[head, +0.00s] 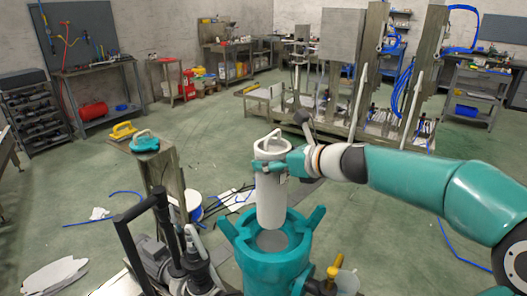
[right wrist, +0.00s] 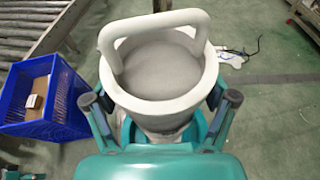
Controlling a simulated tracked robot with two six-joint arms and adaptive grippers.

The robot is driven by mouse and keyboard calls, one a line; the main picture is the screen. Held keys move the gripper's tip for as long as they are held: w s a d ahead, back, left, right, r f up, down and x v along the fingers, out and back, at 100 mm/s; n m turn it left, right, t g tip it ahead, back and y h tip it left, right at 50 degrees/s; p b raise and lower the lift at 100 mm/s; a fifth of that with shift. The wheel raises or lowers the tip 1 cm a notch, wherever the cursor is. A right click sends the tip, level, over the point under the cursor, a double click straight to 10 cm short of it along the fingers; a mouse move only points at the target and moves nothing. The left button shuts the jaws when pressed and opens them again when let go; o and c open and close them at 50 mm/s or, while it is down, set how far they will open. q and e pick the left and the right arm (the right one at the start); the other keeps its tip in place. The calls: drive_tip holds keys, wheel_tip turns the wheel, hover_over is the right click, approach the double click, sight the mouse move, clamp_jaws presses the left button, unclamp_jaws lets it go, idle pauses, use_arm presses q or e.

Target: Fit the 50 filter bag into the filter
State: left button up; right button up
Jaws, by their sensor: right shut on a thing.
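The white filter bag (head: 271,195) is a long upright cylinder with a rim and a loop handle. My right gripper (head: 270,168) is shut on it just below the rim and holds it above the teal filter housing (head: 245,252). The bag's lower end is at or just over the housing's round mouth; I cannot tell whether it is inside. In the right wrist view, the bag's open top and handle (right wrist: 160,70) fill the middle, with my right gripper's fingers (right wrist: 160,115) on both sides of it. My left gripper is not in view.
A wooden post (head: 165,180) with a teal handled piece (head: 145,141) and a yellow one (head: 122,131) stands left of the housing. Dark pump parts (head: 180,245) are at its front left. A blue crate (right wrist: 42,105) shows in the right wrist view.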

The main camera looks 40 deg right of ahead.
sight(274, 179)
drive_tip(key=shift+s+d+r, duration=0.1)
drive_tip(key=shift+s+r, duration=0.05)
drive_tip(key=shift+s, duration=0.05)
drive_tip(key=shift+w, duration=0.1)
wheel_tip(274, 179, down, 6)
drive_tip(key=b, duration=0.5)
drive_tip(key=shift+r, duration=0.1)
drive_tip(key=shift+b, duration=0.3)
idle(1.7)
